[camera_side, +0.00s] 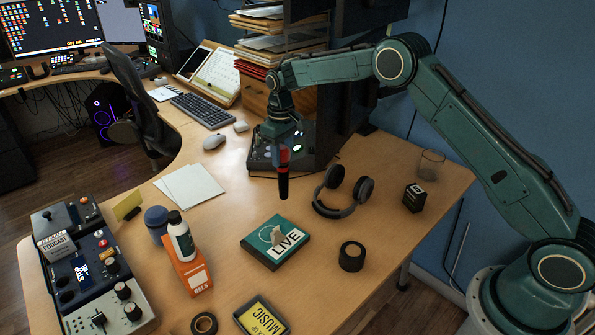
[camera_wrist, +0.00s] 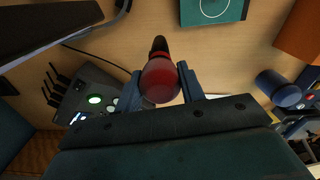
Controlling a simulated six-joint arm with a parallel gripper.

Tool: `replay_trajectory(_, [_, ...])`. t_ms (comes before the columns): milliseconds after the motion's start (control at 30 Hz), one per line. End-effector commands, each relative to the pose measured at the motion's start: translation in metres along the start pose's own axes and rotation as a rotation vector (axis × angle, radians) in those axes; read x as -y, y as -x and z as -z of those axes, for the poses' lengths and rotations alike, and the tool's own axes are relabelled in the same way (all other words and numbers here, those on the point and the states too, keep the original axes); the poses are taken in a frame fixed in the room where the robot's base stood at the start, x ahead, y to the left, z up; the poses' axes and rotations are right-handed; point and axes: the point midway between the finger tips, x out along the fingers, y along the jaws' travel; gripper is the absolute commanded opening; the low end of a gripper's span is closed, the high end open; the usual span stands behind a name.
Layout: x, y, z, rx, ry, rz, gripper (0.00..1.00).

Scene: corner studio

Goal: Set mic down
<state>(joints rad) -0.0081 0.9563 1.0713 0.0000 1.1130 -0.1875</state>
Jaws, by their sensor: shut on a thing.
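The mic (camera_side: 283,180) has a red head band and a dark body, and hangs upright in the side view, pointing down. In the wrist view the mic (camera_wrist: 160,80) shows its red round end between two blue-grey fingers. My gripper (camera_side: 282,150) is shut on it above the desk (camera_side: 330,245). The fingers of my gripper (camera_wrist: 162,88) sit on either side of the red part. The mic's lower end looks clear of the desk top, but the exact gap is hard to tell.
A teal LIVE box (camera_side: 262,240) lies in front of the mic, with headphones (camera_side: 340,195) to its right. White papers (camera_side: 190,187) lie left. A box with knobs (camera_side: 262,150) stands behind.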

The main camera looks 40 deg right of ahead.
Motion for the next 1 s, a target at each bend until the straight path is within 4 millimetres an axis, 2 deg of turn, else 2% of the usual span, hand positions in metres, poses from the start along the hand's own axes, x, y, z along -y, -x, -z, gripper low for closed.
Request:
replay_trajectory(333, [0.0, -0.036, 0.0, 0.002, 0.0, 0.0, 0.0])
replay_trajectory(833, [0.0, -0.041, 0.0, 0.0, 0.0, 0.0, 0.0])
replay_trajectory(867, [0.0, -0.042, 0.0, 0.0, 0.0, 0.0, 0.45])
replay_trajectory(933, [0.0, -0.042, 0.0, 0.001, 0.0, 0.0, 0.59])
replay_trajectory(1000, [0.0, -0.042, 0.0, 0.001, 0.0, 0.0, 0.61])
